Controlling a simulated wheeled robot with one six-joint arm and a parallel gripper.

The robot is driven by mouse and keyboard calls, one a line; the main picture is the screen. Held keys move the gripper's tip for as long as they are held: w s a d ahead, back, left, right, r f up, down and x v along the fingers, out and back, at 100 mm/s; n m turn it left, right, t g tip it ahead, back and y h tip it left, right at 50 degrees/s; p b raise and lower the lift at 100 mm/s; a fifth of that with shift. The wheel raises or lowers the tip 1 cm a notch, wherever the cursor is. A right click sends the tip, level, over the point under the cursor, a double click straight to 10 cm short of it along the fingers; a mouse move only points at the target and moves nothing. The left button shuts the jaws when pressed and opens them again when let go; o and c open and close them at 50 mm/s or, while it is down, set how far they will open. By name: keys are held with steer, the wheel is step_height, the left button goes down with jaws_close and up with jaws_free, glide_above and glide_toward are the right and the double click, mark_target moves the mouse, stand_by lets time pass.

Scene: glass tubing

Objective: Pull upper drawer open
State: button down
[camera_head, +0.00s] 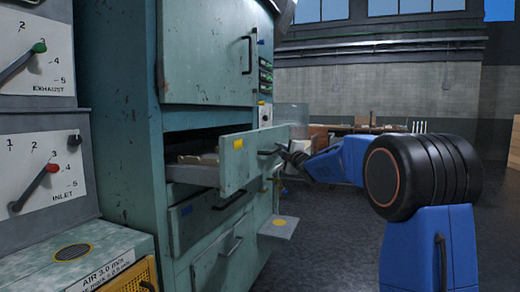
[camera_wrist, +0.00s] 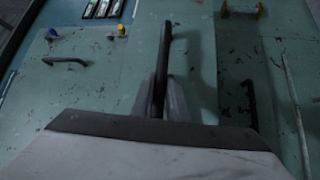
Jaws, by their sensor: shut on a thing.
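The upper drawer (camera_head: 236,166) of the teal cabinet stands pulled out. Its front carries a yellow label, and pale contents show inside behind the front. Its dark bar handle (camera_head: 267,152) is on the right part of the front. My gripper (camera_head: 285,151) is at this handle, reaching in from the right. In the wrist view the handle (camera_wrist: 165,45) runs between the two grey fingers of my gripper (camera_wrist: 160,95), which are shut on it. The part of the handle between the fingers is partly hidden.
Below, another drawer (camera_head: 210,213) and a lower front (camera_head: 222,258) with handles sit in the same cabinet. A small shelf with a yellow mark (camera_head: 278,227) juts out at right. A closed door (camera_head: 207,55) is above. At left are lever panels (camera_head: 38,165). Floor at right is open.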

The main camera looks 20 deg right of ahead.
steer(key=s+d, duration=1.3)
steer(key=d, duration=0.4)
steer(key=shift+d, duration=0.4)
steer(key=c, duration=1.7)
jaws_free()
steer(key=shift+f, duration=0.1)
steer(key=s+d, duration=0.1)
steer(key=s, duration=0.4)
steer(key=s+f, duration=0.1)
steer(key=s, duration=0.5)
steer(key=s+d+f, duration=0.1)
steer(key=s, duration=0.5)
steer(key=shift+d+f, duration=0.15)
steer(key=shift+d, duration=0.15)
